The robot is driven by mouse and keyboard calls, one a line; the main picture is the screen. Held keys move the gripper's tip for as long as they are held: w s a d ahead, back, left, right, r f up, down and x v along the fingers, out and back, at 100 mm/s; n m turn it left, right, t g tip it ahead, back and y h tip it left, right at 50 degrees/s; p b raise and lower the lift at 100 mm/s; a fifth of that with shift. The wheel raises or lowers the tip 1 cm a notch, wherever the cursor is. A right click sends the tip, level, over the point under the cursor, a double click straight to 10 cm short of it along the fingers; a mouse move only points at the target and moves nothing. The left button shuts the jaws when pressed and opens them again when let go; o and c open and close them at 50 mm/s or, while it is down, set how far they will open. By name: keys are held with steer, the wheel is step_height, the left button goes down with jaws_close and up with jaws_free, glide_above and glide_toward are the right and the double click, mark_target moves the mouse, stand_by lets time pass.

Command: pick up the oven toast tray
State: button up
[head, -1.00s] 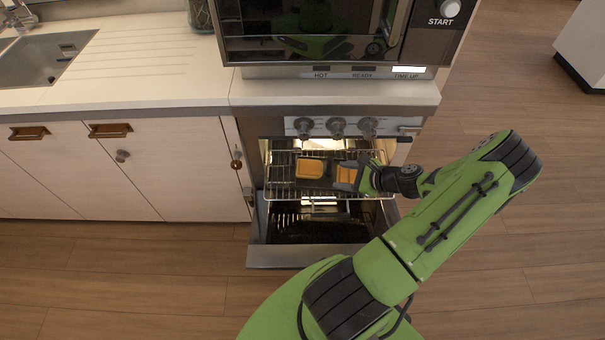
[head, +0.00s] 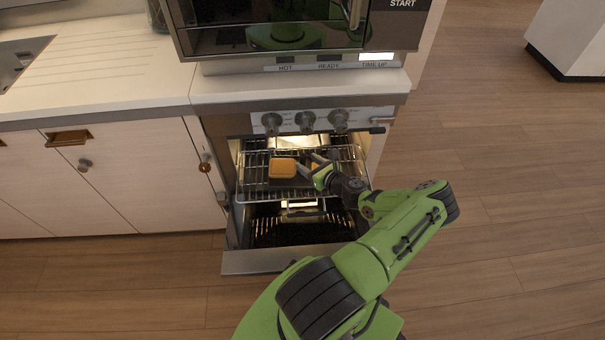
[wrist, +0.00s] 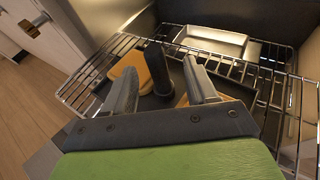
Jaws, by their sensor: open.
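The oven toast tray is a dark flat tray (wrist: 176,78) on the wire rack in the open oven; in the head view it is mostly hidden by toast and my gripper. An orange-brown toast slice (head: 283,167) lies on its left; the wrist view shows this slice (wrist: 128,70) and part of another (wrist: 205,100) under my right finger. A black upright handle-like piece (wrist: 157,66) stands between my fingers. My gripper (head: 313,160) is open above the tray, with its fingers (wrist: 160,80) on either side of the black piece. I cannot tell whether they touch it.
The wire rack (head: 252,180) sticks out over the lowered oven door (head: 290,261). A shiny metal pan (wrist: 212,41) sits at the back of the rack. The knob panel (head: 305,121) and counter (head: 300,90) lie just above the opening. Floor to the right is clear.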

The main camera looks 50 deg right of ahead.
mark_target(300, 158)
steer(key=b+x, duration=0.2)
steer(key=x, duration=0.3)
steer(key=shift+w, duration=0.15)
steer(key=shift+a, duration=0.1)
jaws_close()
steer(key=shift+r, duration=0.1)
stand_by(0.9)
